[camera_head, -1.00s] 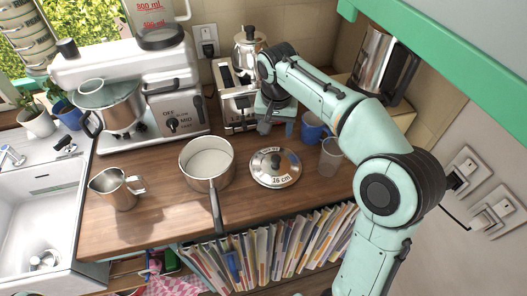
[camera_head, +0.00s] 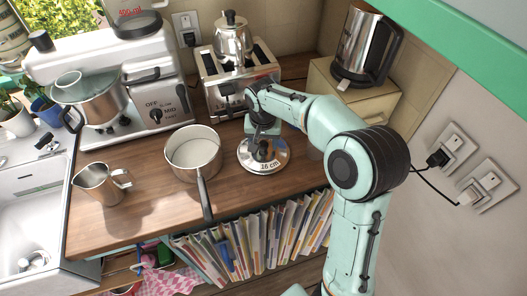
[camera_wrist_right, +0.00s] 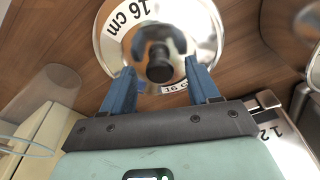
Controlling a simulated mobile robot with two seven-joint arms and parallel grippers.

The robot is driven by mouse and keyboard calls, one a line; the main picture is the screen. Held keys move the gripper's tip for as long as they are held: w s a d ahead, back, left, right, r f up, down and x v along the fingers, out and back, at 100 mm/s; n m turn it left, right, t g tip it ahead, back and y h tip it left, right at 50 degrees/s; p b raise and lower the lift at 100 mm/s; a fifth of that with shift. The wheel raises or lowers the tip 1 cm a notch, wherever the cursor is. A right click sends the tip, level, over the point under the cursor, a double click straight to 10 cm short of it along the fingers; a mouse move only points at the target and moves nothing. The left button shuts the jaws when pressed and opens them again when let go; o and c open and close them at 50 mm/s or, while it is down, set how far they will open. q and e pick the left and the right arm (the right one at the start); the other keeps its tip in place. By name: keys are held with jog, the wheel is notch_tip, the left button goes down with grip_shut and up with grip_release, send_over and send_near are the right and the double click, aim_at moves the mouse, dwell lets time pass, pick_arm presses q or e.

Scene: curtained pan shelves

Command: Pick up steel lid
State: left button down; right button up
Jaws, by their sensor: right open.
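The steel lid (camera_head: 270,163) lies flat on the wooden counter, right of the saucepan, with a "16 cm" label and a dark knob. My right gripper (camera_head: 264,148) is over the lid and hides part of it and its knob in the head view. In the right wrist view the lid (camera_wrist_right: 205,25) lies beyond the open blue fingers (camera_wrist_right: 161,82). Its black knob (camera_wrist_right: 159,66) shows between the fingertips, with a finger on each side and gaps between. My left gripper is not in view.
A steel saucepan (camera_head: 194,155) stands just left of the lid, its handle pointing to the front. A toaster (camera_head: 240,78) with a moka pot (camera_head: 232,40) stands behind. A steel jug (camera_head: 98,184) is further left. File folders (camera_head: 262,240) fill the shelf below.

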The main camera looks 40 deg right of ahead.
jog(key=shift+f, duration=0.1)
jog(key=shift+c, duration=0.2)
grip_shut()
